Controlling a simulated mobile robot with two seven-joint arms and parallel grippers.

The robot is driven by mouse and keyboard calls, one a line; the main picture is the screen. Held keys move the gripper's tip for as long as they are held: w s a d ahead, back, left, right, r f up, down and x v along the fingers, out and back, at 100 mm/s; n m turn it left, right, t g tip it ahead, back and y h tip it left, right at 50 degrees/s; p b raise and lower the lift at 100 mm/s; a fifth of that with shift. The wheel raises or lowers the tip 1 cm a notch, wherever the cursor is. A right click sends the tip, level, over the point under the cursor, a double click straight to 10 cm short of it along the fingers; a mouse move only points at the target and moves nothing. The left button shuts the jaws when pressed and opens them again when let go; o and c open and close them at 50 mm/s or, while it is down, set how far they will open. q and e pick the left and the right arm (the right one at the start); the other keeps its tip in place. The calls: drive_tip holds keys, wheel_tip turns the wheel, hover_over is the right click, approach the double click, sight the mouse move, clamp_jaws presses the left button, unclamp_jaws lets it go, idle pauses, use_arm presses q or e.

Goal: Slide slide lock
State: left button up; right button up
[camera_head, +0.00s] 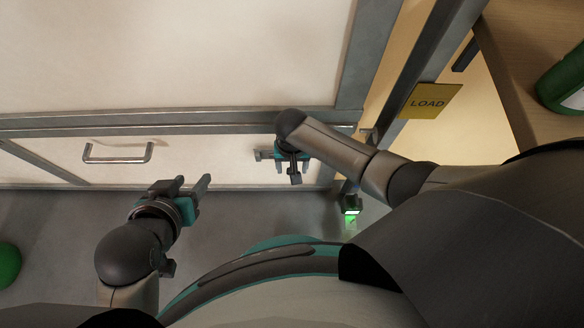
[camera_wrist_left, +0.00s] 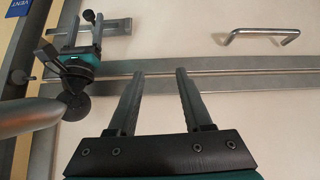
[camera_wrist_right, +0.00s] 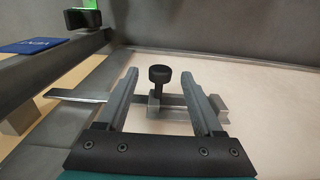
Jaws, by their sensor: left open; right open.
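The slide lock is a grey metal bolt with a black round knob (camera_wrist_right: 160,74), mounted on the white panel. In the right wrist view the knob stands between the fingertips of my right gripper (camera_wrist_right: 160,74), with a gap visible on each side. The jaws are open, and I see no contact. The lock (camera_wrist_left: 116,27) also shows in the left wrist view, with my right gripper beside it. In the head view my right gripper (camera_head: 293,170) largely hides the lock. My left gripper (camera_head: 190,187) is open and empty, away from the lock; its fingers show in the left wrist view (camera_wrist_left: 160,72).
A metal bar handle (camera_head: 117,158) is on the white front, left of the lock. A metal post carries a yellow LOAD sign (camera_head: 430,101). A blue VENT sign (camera_wrist_right: 35,46) and a green-lit device (camera_head: 351,211) are near the lock.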

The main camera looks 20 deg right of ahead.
drive_tip(key=shift+f+b, duration=0.35)
drive_tip(key=shift+f, duration=0.05)
use_arm(q)
drive_tip(key=shift+w+d+r+t+h, duration=0.1)
drive_tip(key=shift+w+d+t+h, duration=0.35)
drive_tip(key=shift+d, duration=0.25)
drive_tip(key=shift+w+d+t+h, duration=0.25)
drive_tip(key=shift+w+d+t, duration=0.1)
drive_tip(key=shift+d+t, duration=0.25)
use_arm(e)
drive_tip(key=shift+f, duration=0.15)
clamp_jaws()
